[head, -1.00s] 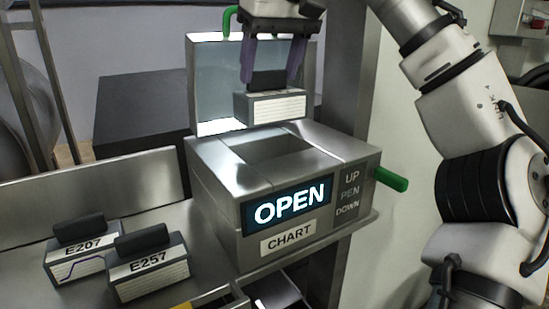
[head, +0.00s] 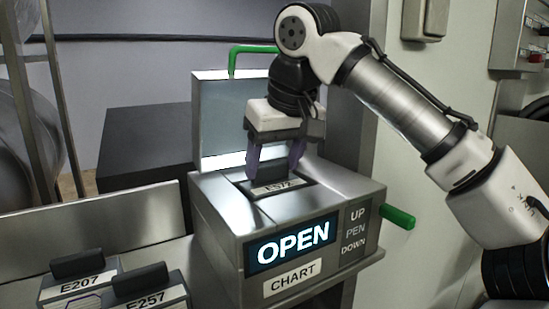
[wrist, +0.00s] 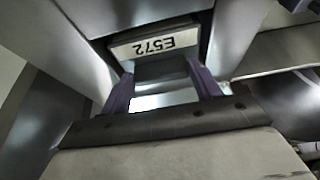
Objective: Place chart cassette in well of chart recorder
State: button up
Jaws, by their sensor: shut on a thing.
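The chart recorder (head: 225,212) stands with its lid (head: 225,120) raised, and its front display reads OPEN. The chart cassette (head: 277,187) sits down in the recorder's well, with its label and dark handle near the top opening. In the wrist view the cassette (wrist: 155,43) shows its label E572 upside down, with well walls around it. My gripper (head: 275,170) is above the well, its purple fingers shut on the cassette's handle. The cassette's lower part is hidden in the well, so I cannot tell whether it touches the bottom.
Two other cassettes, E207 (head: 80,285) and E257 (head: 146,297), stand on the steel bench at lower left. A green lever (head: 398,216) sticks out at the recorder's right side, beside the UP PEN DOWN marks. A dark box (head: 145,135) stands behind.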

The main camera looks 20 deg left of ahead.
jog(key=shift+f, duration=0.15)
jog(key=o, duration=1.4)
jog(key=shift+c, duration=0.2)
jog(key=p+v, duration=0.1)
jog(key=v, duration=1.1)
jog(key=shift+r, duration=0.2)
